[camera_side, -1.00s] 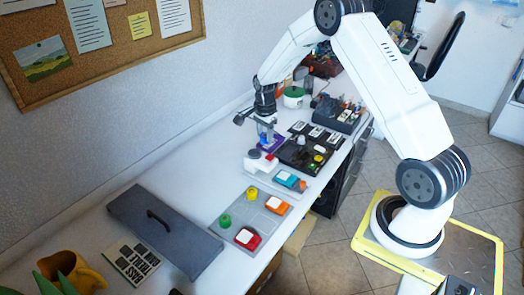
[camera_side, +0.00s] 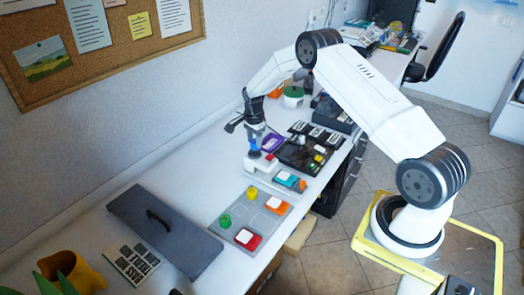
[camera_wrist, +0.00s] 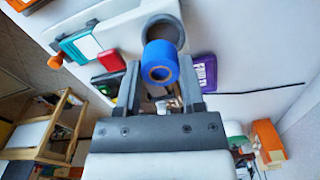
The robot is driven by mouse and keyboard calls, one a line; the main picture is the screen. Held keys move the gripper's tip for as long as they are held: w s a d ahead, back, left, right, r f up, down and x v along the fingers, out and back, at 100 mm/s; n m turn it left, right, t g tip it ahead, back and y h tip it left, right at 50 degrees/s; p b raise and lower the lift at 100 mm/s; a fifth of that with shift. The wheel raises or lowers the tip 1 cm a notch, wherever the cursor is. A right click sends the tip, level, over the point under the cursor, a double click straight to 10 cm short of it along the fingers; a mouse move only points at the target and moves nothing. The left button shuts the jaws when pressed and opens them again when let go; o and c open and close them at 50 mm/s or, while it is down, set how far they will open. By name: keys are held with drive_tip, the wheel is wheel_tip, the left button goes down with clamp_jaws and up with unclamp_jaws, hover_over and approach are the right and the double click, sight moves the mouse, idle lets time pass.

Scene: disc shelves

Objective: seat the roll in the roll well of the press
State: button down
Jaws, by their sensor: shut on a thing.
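My gripper (camera_side: 254,150) is shut on the blue roll (camera_wrist: 161,66) and points down over the white press (camera_side: 262,172). The roll also shows as a small blue patch between the fingers in the side view (camera_side: 254,144). In the wrist view, the press (camera_wrist: 128,30) carries a dark grey round well (camera_wrist: 165,26). The roll's end overlaps the well's near rim in that view, and part of the opening shows beyond it. The roll looks to be above the well; the exact gap cannot be told. The gripper covers the well in the side view.
A purple case (camera_side: 271,143) lies behind the press, and a black tray (camera_side: 297,158) with small parts is to its right. A teal-and-white block (camera_side: 287,179) and a grey plate (camera_side: 256,216) with coloured pieces are nearer. A grey lidded panel (camera_side: 165,230) lies at left.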

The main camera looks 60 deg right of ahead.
sight(254, 141)
drive_tip(key=shift+w+f, duration=0.2)
drive_tip(key=shift+f, duration=1.55)
drive_tip(key=shift+f, duration=0.2)
drive_tip(key=shift+c, duration=1)
unclamp_jaws()
drive_tip(key=shift+r, duration=0.15)
wheel_tip(254, 141, up, 12)
drive_tip(key=shift+r, duration=0.1)
